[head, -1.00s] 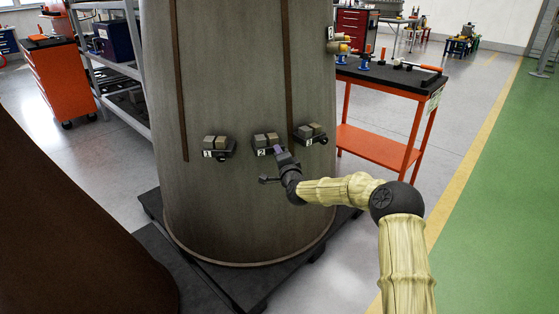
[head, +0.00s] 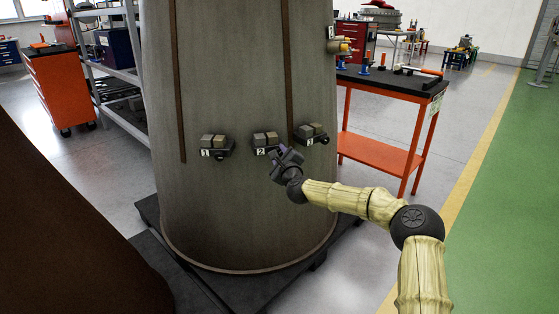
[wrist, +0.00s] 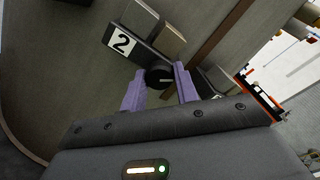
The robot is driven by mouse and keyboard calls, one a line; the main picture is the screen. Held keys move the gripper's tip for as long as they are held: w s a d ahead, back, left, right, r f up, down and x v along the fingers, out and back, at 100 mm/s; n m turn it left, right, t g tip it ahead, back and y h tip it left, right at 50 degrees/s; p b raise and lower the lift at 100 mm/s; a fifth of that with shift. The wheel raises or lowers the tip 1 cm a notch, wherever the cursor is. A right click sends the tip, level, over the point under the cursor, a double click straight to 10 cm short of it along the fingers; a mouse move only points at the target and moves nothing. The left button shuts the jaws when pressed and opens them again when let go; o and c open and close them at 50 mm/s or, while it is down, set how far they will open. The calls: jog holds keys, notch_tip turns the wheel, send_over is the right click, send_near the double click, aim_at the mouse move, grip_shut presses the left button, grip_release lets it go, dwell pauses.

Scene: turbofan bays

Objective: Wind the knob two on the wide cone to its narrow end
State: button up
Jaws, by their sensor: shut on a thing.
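The wide grey-brown cone (head: 235,200) stands upright on a dark base in the head view. Label two (head: 260,151) marks the middle of three units on its side, and it also shows in the wrist view (wrist: 121,42). In the head view my gripper (head: 276,153) hides most of that knob.
Unit one (head: 215,146) sits to the left and unit three (head: 311,133) close to the right of my gripper. An orange cart (head: 390,160) with tools stands behind the cone to the right. A dark brown cone (head: 60,220) fills the lower left.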

jog(key=shift+f+m+b, duration=0.15)
jog(key=shift+m+b, duration=0.9)
jog(key=shift+m, duration=0.85)
jog(key=shift+f+m+b, duration=0.1)
jog(key=shift+m+b, duration=0.95)
jog(key=shift+m, duration=0.85)
jog(key=o, duration=1)
jog(key=shift+r, duration=0.15)
